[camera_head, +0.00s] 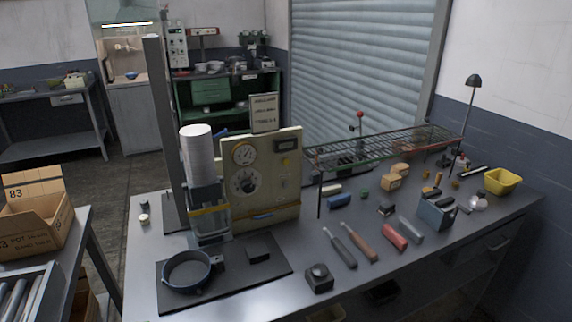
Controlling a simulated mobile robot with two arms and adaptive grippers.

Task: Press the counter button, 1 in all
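A small dark box (319,279) with a round raised top stands near the front edge of the grey table; it looks like the counter button, but I cannot be sure. Its top is uncovered and nothing touches it. A round dark blue-grey pan (187,271) stands on the black mat (222,291) to its left. A low black block (259,251) sits on the mat between them. Neither of my grippers shows in the head view.
A beige panel with dials (262,180) and a white cylinder stack (197,150) stand behind the mat. Hand tools (340,246), a blue-grey box (437,214), a wire rack (385,147) and a yellow bin (502,181) occupy the right. An open carton (33,225) is left.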

